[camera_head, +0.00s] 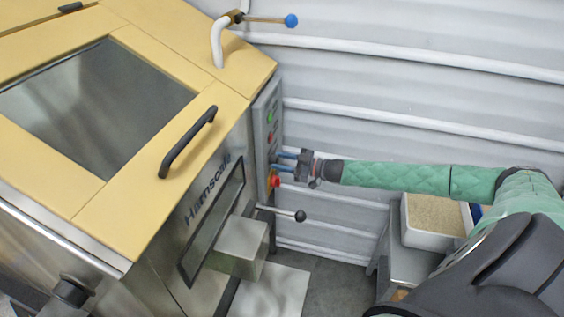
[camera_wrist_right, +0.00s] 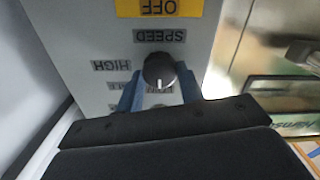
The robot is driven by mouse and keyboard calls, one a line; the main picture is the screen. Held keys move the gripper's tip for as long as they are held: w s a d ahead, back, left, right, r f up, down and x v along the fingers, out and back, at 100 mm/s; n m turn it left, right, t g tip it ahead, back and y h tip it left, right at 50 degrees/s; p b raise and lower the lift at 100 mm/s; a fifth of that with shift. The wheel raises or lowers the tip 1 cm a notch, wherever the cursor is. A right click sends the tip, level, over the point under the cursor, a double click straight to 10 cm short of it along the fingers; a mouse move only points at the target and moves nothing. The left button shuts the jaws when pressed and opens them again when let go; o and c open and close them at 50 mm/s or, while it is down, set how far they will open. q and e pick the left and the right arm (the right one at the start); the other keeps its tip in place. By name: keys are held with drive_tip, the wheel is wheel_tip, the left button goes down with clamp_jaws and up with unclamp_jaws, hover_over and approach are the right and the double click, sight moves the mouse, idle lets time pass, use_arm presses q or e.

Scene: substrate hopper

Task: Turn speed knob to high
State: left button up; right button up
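The speed knob (camera_wrist_right: 158,70) is round and black with a white pointer mark, on a grey control panel (camera_head: 268,130). In the right wrist view the panel's labels are upside down. The mark points down in that picture, while the HIGH label (camera_wrist_right: 111,66) is to the knob's left and the SPEED label (camera_wrist_right: 160,36) above it. My right gripper (camera_head: 275,163) is at the panel. In the wrist view its blue fingers (camera_wrist_right: 158,88) stand on either side of the knob with gaps visible, so it looks open. Labels below the knob are partly hidden. My left gripper is out of view.
A red button (camera_head: 275,182) sits on the panel just below the gripper. A lever with a black ball (camera_head: 300,216) sticks out lower down. The hopper's black lid handle (camera_head: 188,142) is left of the panel. A bin of substrate (camera_head: 433,214) stands at right under my arm.

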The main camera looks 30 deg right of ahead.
drive_tip(key=c, duration=0.4)
drive_tip(key=shift+o, duration=0.2)
